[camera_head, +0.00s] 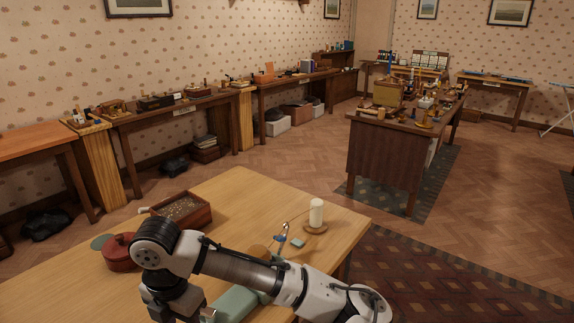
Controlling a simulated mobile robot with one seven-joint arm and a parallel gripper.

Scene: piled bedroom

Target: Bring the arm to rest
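My arm reaches from the lower right across the front of the light wooden table (240,197), bent, with its far end turned down at the lower left. The dark end part with my gripper (175,303) runs to the bottom edge of the picture. Its fingertips are not clearly seen, so I cannot tell whether they are open or shut or hold anything. A grey-green object (236,300) lies on the table behind and below my arm, partly hidden by it.
Close to my arm are a red lidded pot (118,252), a wooden box of small grains (182,209), a white candle on a round wooden base (316,213) and a small blue-green block (297,242). A cluttered desk (378,160) stands beyond.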

